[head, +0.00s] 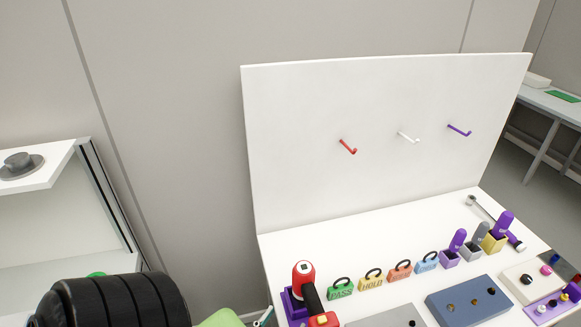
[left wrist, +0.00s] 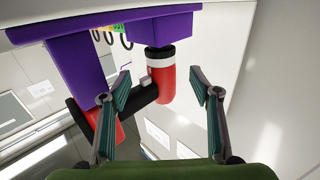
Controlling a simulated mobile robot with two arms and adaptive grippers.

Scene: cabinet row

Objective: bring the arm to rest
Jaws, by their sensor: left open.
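My left gripper (left wrist: 160,85) is open in the left wrist view, its two teal-padded fingers spread with nothing held. A red and black drill (left wrist: 165,82) shows beyond the fingers, with the left finger crossing in front of part of it. In the head view the drill (head: 304,275) stands in a purple holder (head: 292,306) at the near left of the white bench. My left arm (head: 112,303) comes in at the bottom left, with a green part and one fingertip just left of the holder. My right gripper is not in view.
A white upright panel (head: 350,105) with red, white and purple hooks stands behind the bench. Several coloured padlocks (head: 371,281) line the bench, with a blue-grey block (head: 467,302) in front. An open shelf (head: 38,175) carries a grey round object at left.

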